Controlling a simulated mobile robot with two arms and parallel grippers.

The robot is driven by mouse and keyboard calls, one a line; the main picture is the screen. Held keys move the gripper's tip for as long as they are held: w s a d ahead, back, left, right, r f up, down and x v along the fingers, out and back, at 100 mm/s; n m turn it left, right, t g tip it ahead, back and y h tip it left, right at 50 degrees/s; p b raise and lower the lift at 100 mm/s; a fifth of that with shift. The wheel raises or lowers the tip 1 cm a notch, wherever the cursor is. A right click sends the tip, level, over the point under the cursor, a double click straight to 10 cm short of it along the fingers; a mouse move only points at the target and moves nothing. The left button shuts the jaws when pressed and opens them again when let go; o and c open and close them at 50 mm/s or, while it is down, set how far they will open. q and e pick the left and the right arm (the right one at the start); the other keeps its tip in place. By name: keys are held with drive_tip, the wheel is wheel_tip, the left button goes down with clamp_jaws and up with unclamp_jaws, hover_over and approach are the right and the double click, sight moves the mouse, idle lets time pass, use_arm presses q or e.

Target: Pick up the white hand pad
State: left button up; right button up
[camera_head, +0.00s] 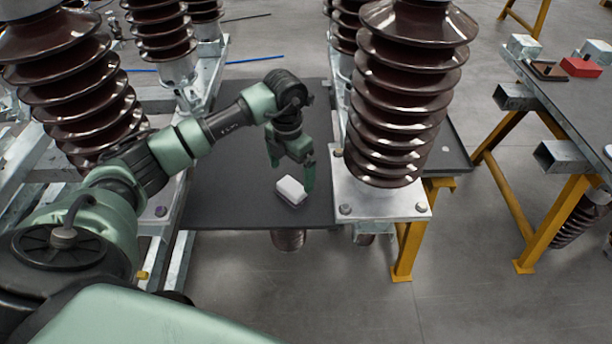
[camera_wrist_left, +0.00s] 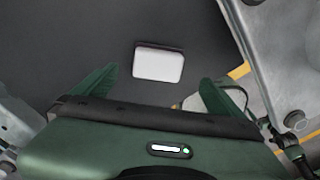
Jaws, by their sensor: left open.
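The white hand pad (camera_head: 291,190) is a small white block with a dark lower layer. It lies on the dark tabletop (camera_head: 225,195) between the insulator columns. In the left wrist view the pad (camera_wrist_left: 159,63) is ahead of the fingertips, near the middle between them. My left gripper (camera_head: 291,176) is open and empty, with its fingers pointing down above and beside the pad. In the left wrist view its two green fingers (camera_wrist_left: 157,84) are spread apart, and the pad is clear of both. My right gripper is not in view.
A brown ribbed insulator (camera_head: 405,95) on a metal base plate (camera_head: 385,205) stands close to the right of the gripper. Another insulator (camera_head: 75,90) stands at the left. A right-hand table holds a red block (camera_head: 581,67) and other items.

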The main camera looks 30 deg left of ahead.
sight(290, 186)
use_arm(q)
drive_tip(key=shift+w+a, duration=0.2)
drive_tip(key=shift+w, duration=0.15)
drive_tip(key=shift+s+f+b, duration=0.15)
drive_tip(key=shift+f+b, duration=0.15)
drive_tip(key=shift+b, duration=0.2)
drive_tip(key=shift+s+f+b, duration=0.25)
drive_tip(key=shift+f+b, duration=0.15)
drive_tip(key=shift+f, duration=0.1)
drive_tip(key=shift+s+f+b, duration=0.2)
drive_tip(key=shift+f+b, duration=0.15)
drive_tip(key=shift+f, duration=0.15)
wheel_tip(290, 186, down, 3)
drive_tip(key=shift+w+d+r+b, duration=0.1)
drive_tip(key=shift+w+b, duration=0.05)
drive_tip(key=shift+b, duration=0.85)
drive_tip(key=shift+f+b, duration=0.6)
drive_tip(key=shift+f, duration=0.3)
drive_tip(key=shift+r, duration=0.15)
drive_tip(key=c, duration=1.6)
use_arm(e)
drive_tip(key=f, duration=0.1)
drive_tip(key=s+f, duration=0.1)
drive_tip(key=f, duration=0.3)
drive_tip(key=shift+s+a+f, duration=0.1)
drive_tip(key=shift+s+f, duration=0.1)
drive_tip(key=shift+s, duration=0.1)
